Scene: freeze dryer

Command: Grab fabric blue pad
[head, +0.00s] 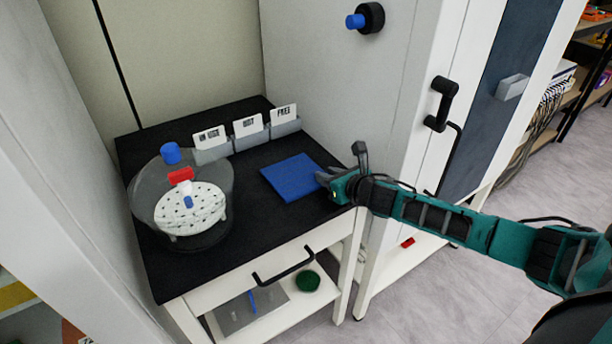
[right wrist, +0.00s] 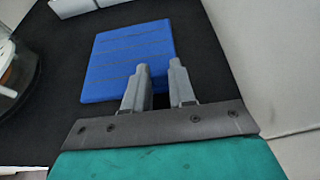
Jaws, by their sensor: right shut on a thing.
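The blue fabric pad (head: 291,176) lies on the black top of the small cabinet, near its right side. It also shows in the right wrist view (right wrist: 125,55), flat on the black surface, with faint lines across it. My right gripper (head: 324,178) reaches in from the right and is at the pad's near right corner. In the right wrist view its two grey fingers (right wrist: 160,67) are close together at the pad's edge, shut on it. The exact contact is partly hidden by the fingers. My left gripper is not in view.
A clear vessel with a white perforated plate (head: 190,208) stands left of the pad. Card holders labelled IN USE, HOT and FREE (head: 248,126) stand behind it. A tall white cabinet with a black handle (head: 440,103) rises close by on the right.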

